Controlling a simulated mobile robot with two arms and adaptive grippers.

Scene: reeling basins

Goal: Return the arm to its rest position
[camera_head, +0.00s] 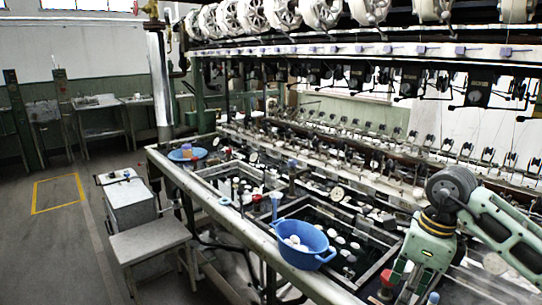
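My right arm (485,215) comes in from the right edge, pale green with a dark round joint, and bends down over the front right of the basin bench. Its lower end (410,285) is cut off by the bottom edge, so the fingertips and any held thing cannot be made out. A blue bowl (312,259) with white cocoons sits on the bench's front rim, left of this arm and apart from it. My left arm and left gripper are not in view.
The bench's pale front rim (235,222) runs diagonally, with water basins holding white cocoons behind it. A reeling frame with large wheels (368,10) stands above. A grey stool (150,240) and a box cabinet (130,200) stand left. The floor at far left is clear.

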